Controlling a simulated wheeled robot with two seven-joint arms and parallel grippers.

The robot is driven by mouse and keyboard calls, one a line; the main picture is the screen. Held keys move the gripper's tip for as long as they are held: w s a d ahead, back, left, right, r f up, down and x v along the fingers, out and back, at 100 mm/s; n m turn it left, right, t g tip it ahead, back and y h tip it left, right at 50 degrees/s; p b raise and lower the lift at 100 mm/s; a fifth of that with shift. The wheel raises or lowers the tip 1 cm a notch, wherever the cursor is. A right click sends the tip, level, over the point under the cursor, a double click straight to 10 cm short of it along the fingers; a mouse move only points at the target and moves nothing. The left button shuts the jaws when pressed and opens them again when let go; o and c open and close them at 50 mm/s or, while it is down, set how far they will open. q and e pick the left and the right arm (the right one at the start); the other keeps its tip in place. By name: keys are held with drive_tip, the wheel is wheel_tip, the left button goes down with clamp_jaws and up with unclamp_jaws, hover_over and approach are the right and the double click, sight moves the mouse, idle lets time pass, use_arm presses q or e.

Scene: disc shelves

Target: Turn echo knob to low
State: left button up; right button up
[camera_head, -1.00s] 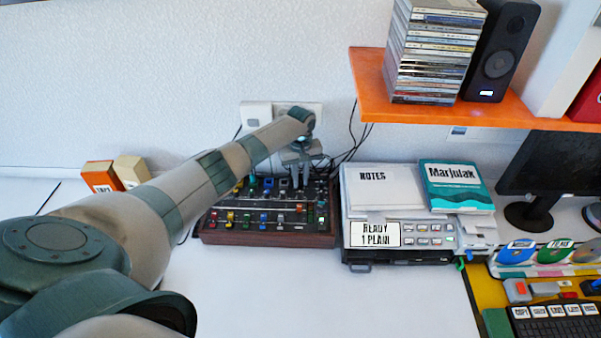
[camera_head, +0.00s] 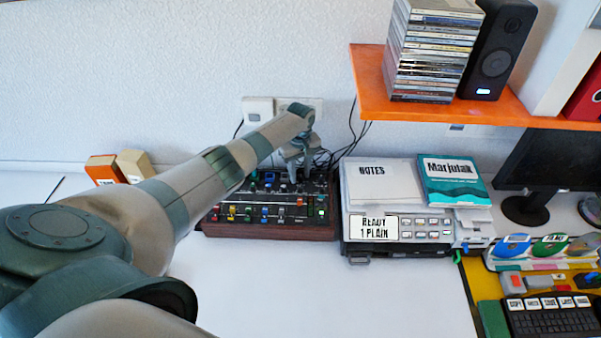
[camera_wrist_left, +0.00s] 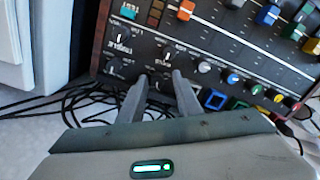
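The mixer (camera_head: 270,215) is a dark panel in a reddish-brown case with coloured sliders and buttons; it also shows in the left wrist view (camera_wrist_left: 215,45). My left gripper (camera_head: 300,178) is over its back right part. In the left wrist view my left gripper's two fingers (camera_wrist_left: 161,78) are apart, with panel showing between them, at a row of small knobs and dials. Printed labels there appear upside down and are too small to read surely, so I cannot tell which is the echo knob or its setting. Contact with a knob is unclear. My right gripper is out of view.
Right of the mixer stands a grey device (camera_head: 400,228) with papers and a teal book (camera_head: 453,182) on top. An orange shelf (camera_head: 440,114) juts out above. Black cables (camera_wrist_left: 70,100) lie behind the mixer. The white desk in front is clear.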

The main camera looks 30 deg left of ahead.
use_arm(q)
drive_tip(key=shift+w+d+r, duration=0.1)
drive_tip(key=shift+w+d, duration=0.05)
drive_tip(key=shift+w, duration=0.1)
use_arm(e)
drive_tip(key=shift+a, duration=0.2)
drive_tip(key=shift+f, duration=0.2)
